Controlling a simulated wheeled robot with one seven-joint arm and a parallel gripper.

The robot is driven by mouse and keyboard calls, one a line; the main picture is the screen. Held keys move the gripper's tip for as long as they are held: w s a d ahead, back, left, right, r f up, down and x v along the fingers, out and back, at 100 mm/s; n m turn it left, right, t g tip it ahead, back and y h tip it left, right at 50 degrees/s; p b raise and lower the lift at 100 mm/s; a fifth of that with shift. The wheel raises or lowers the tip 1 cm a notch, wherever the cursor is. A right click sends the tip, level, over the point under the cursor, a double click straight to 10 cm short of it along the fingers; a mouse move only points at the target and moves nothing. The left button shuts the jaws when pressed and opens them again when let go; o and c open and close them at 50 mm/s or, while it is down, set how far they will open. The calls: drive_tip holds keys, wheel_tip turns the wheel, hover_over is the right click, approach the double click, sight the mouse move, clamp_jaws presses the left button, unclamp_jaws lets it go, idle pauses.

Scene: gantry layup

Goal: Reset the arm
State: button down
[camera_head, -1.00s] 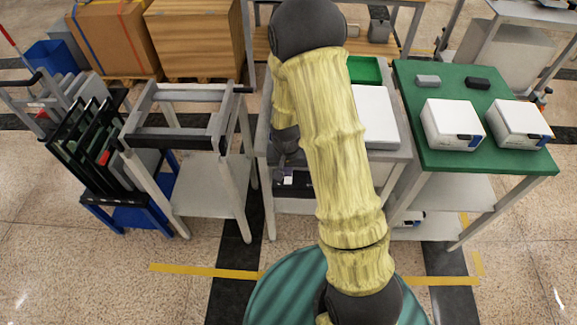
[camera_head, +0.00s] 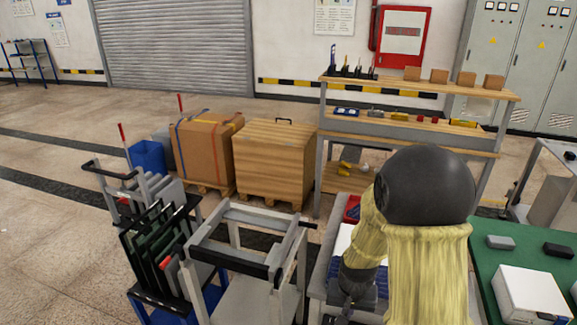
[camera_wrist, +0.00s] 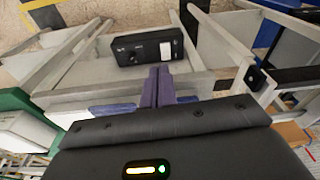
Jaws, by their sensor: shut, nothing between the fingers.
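My gripper (camera_wrist: 157,88) shows in the wrist view with its two purple fingers together and nothing between them. It points down past the edge of a grey table toward a lower shelf. A black box with a white label (camera_wrist: 148,47) lies beyond the fingertips in that view, apart from them. In the head view my yellow-sleeved arm rises at the lower right, bent at its black joint, and my gripper is mostly hidden at the bottom edge.
A grey frame cart (camera_head: 235,262) stands left of my arm, beside a rack of dark panels (camera_head: 150,250). A green table (camera_head: 481,275) with a white box (camera_head: 530,296) is at right. Wooden crates (camera_head: 272,165) and a shelving bench (camera_head: 400,128) stand behind. Open floor lies at far left.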

drive_tip(key=s+r+n+p, duration=0.1)
drive_tip(key=s+r, duration=0.3)
drive_tip(key=r, duration=0.3)
drive_tip(key=s+r+n+t+p, duration=0.1)
drive_tip(key=s+r+p, duration=0.1)
drive_tip(key=s+r, duration=0.3)
drive_tip(key=shift+v, duration=1.2)
drive_tip(key=shift+s, duration=0.1)
